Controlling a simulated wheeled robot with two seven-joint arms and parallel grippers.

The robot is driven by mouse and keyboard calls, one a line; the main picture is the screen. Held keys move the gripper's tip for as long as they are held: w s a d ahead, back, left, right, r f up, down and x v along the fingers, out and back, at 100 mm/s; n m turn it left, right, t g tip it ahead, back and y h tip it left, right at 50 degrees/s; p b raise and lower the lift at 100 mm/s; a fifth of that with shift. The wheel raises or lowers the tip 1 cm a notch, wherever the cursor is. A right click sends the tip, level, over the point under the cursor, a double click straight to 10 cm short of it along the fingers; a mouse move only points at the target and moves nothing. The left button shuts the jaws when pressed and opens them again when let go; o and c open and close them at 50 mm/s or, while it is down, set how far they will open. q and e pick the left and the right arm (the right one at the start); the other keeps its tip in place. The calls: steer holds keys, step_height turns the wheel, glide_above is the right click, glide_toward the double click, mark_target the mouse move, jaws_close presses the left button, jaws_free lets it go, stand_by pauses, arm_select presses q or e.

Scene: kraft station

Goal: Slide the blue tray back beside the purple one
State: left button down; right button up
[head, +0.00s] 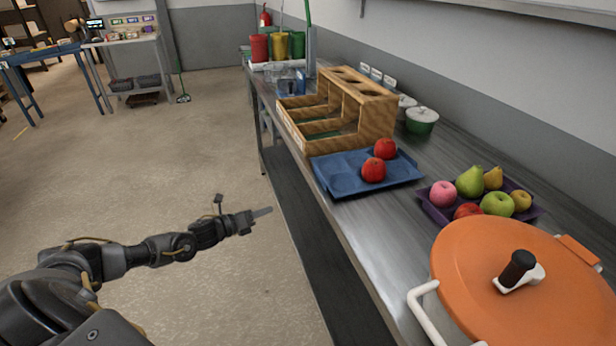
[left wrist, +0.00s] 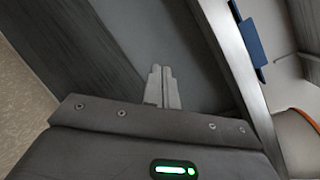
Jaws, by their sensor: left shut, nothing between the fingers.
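The blue tray (head: 342,183) lies on the counter with two red fruits (head: 374,170) on it. Its near left edge reaches the counter's front edge. The purple tray (head: 431,206) lies to its right and holds several fruits, with a narrow gap between the trays. My left gripper (head: 268,211) is shut and empty, out over the floor in front of the counter, apart from the blue tray. Its closed fingers (left wrist: 163,88) show in the left wrist view, where a blue edge, likely the tray (left wrist: 250,45), shows at the upper right. My right gripper is not in view.
A wooden organizer (head: 345,110) stands just behind the blue tray. A large orange pot (head: 480,265) fills the counter's near end. Green lidded pots (head: 421,122) stand near the wall. A lower shelf (head: 310,235) runs under the counter. The floor on the left is clear.

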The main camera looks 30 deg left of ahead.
arm_select(q)
steer(key=s+d+r+m+g+h, duration=0.25)
steer(key=r+m+h, duration=0.25)
steer(key=r+m, duration=0.75)
steer(key=p, duration=0.4)
glide_toward(318, 172)
steer(key=shift+n+t, duration=0.35)
steer(key=x, duration=0.5)
steer(key=shift+d+f, duration=0.15)
steer(key=shift+d, duration=0.1)
steer(key=shift+w+d+f, duration=0.1)
steer(key=shift+w+d, duration=0.25)
steer(key=shift+w, duration=0.15)
steer(key=shift+w+d, duration=0.1)
steer(key=shift+d, duration=0.05)
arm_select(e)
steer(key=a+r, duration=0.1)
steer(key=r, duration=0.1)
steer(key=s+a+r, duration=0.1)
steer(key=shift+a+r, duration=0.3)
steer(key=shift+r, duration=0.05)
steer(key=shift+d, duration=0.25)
arm_select(q)
steer(key=shift+f, duration=0.1)
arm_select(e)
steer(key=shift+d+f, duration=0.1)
